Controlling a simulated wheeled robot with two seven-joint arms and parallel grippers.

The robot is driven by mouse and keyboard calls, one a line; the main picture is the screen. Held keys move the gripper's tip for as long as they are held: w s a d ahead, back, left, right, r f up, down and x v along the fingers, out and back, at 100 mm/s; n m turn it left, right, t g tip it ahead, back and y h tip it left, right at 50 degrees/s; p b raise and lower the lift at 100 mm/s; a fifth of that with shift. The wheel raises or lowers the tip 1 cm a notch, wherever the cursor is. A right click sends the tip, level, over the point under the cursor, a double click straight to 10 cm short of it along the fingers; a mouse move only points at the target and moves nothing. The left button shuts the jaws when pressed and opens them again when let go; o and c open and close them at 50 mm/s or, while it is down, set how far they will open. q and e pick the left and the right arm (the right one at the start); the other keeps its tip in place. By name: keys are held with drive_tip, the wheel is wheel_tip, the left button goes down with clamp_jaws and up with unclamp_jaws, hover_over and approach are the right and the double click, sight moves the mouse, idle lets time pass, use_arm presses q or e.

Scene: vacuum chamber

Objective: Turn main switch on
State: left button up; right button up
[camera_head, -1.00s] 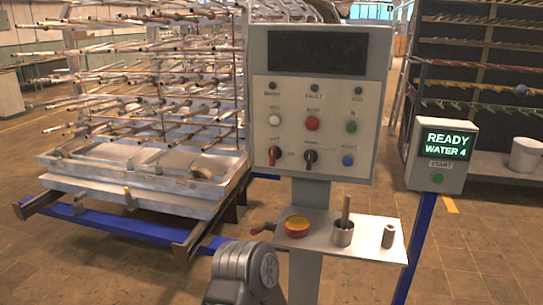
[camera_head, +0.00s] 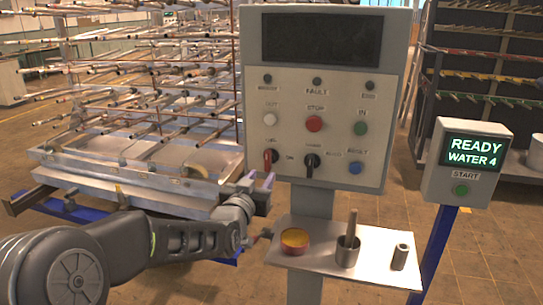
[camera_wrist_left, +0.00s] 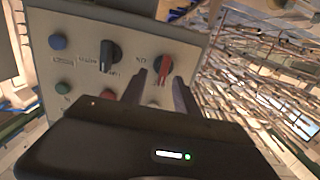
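The control panel (camera_head: 335,125) carries a red-handled rotary switch (camera_head: 267,159) at its lower left, with an "ON" mark to its right. The handle looks about upright, not turned toward "ON". My left gripper (camera_head: 261,179) is open and empty, just below and in front of this switch. In the left wrist view the two fingertips (camera_wrist_left: 161,84) point at the red switch (camera_wrist_left: 163,67), one on either side of it in the picture. I cannot tell whether they touch it. My right gripper is not in view.
A black rotary switch (camera_head: 311,162) sits right of the red one, with buttons above. Below the panel a shelf (camera_head: 320,262) holds a yellow-filled bowl (camera_head: 294,241), a cup (camera_head: 347,251) and a small cylinder (camera_head: 400,257). A "READY WATER 4" box (camera_head: 465,165) stands right.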

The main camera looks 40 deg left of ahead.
sight(266, 158)
use_arm(q)
drive_tip(key=shift+s+a+r, duration=0.1)
drive_tip(key=shift+a+r, duration=0.1)
drive_tip(key=shift+r, duration=0.3)
drive_tip(key=shift+s+a+r, duration=0.1)
drive_tip(key=shift+a+r, duration=0.1)
drive_tip(key=shift+r, duration=0.3)
drive_tip(key=shift+p+x, duration=1.05)
drive_tip(key=shift+x, duration=2.9)
drive_tip(key=shift+a, duration=0.1)
clamp_jaws()
